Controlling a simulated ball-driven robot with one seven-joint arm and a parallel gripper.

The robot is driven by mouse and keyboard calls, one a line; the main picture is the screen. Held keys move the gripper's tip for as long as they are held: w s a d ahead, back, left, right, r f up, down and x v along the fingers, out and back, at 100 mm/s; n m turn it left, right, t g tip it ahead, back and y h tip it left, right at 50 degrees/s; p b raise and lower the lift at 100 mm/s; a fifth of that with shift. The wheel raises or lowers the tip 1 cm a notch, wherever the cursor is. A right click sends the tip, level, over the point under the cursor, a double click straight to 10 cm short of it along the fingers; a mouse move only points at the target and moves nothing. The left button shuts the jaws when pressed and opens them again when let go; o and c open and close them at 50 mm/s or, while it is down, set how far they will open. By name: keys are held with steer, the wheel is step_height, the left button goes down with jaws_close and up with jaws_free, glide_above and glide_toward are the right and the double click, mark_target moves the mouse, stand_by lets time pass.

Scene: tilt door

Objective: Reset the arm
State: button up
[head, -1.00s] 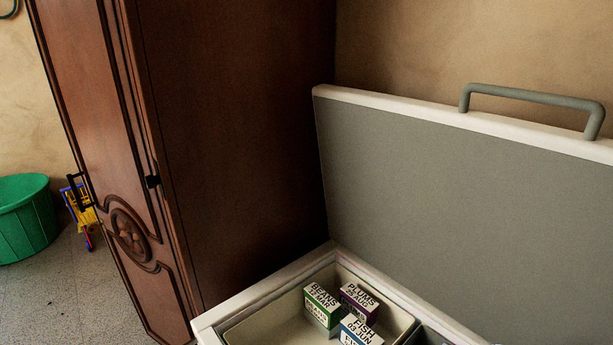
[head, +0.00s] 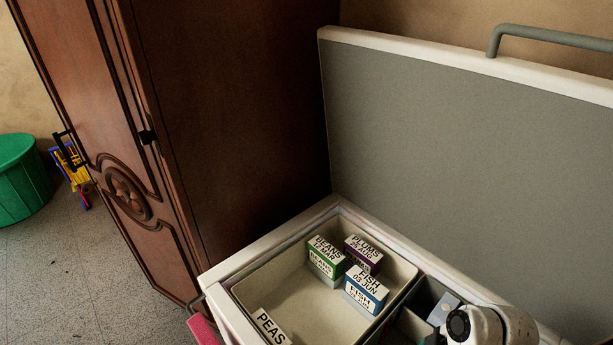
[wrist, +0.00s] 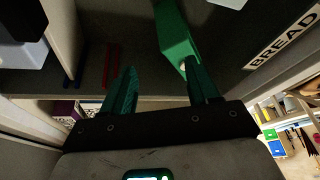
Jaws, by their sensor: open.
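My gripper (wrist: 162,88) is open in the wrist view, its two dark green fingers apart. A bright green piece (wrist: 178,38) shows just beyond the right finger; I cannot tell whether they touch. My arm (head: 490,325) shows at the lower right of the head view, over the right side of the open chest (head: 275,240).
A bread label (wrist: 284,47) shows in the wrist view. A tall wooden cabinet (head: 235,120) stands close on the left. A green tub (head: 20,180) is farther left.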

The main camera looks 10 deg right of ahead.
steer(key=s+a+r+m+t+h, duration=0.1)
steer(key=s+r+m+t+h, duration=0.25)
steer(key=s+r+m, duration=0.6)
steer(key=s+d+f+m+g, duration=0.1)
steer(key=s+f+m+g, duration=0.2)
steer(key=s+f, duration=0.5)
steer(key=shift+s+d+f+g+h, duration=0.2)
steer(key=shift+f+g+h, duration=0.15)
steer(key=shift+f+g, duration=0.3)
